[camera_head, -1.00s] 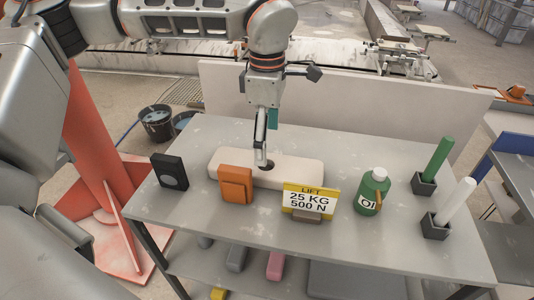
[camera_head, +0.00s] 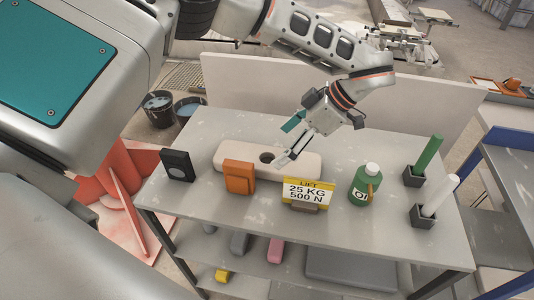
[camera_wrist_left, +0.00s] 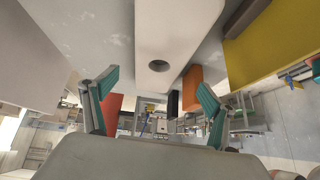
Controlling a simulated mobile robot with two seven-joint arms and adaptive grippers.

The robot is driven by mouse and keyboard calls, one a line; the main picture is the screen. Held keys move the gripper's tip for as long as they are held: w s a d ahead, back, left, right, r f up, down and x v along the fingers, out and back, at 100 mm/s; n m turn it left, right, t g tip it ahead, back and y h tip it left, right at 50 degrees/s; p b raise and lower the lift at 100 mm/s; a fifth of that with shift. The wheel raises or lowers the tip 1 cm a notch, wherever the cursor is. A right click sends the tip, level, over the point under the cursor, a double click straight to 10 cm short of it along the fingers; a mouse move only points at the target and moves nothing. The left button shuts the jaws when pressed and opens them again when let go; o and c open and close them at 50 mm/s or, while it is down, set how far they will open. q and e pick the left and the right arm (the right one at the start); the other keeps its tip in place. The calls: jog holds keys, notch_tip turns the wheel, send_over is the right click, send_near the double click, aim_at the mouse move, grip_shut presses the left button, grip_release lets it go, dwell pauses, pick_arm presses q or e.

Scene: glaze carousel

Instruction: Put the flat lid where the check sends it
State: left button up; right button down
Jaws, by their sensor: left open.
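I cannot pick out a flat lid for certain in either view. A cream oblong block (camera_head: 305,167) with a dark round hole lies at the back of the grey table; it also shows in the wrist view (camera_wrist_left: 170,25). My left gripper (camera_head: 288,144) is tilted beside the hole in the head view, its teal-padded fingers apart. In the wrist view the left gripper (camera_wrist_left: 157,82) is open with nothing between its fingers. An orange block (camera_head: 239,177) stands in front of the cream block. A yellow-topped sign (camera_head: 307,192) reads "LIFT 25 KG 500 N". My right gripper is not in view.
A black box (camera_head: 177,165) stands at the left of the table (camera_head: 250,230). A green bottle (camera_head: 364,185), a green rod (camera_head: 428,155) and a white rod (camera_head: 440,193) in dark holders stand at the right. A pale panel (camera_head: 390,105) rises behind. Several small blocks lie on the lower shelf.

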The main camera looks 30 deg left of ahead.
aim_at(261, 161)
pick_arm(q)
jog(key=shift+d+f+y+p, duration=0.3)
jog(key=shift+d+y+p, duration=0.1)
jog(key=shift+d+y, duration=0.4)
jog(key=shift+p+x, duration=0.8)
jog(key=shift+x, duration=3.2)
jog(key=shift+w+a, duration=0.1)
jog(key=shift+c, duration=0.2)
jog(key=shift+r, duration=0.15)
jog(key=c, duration=2)
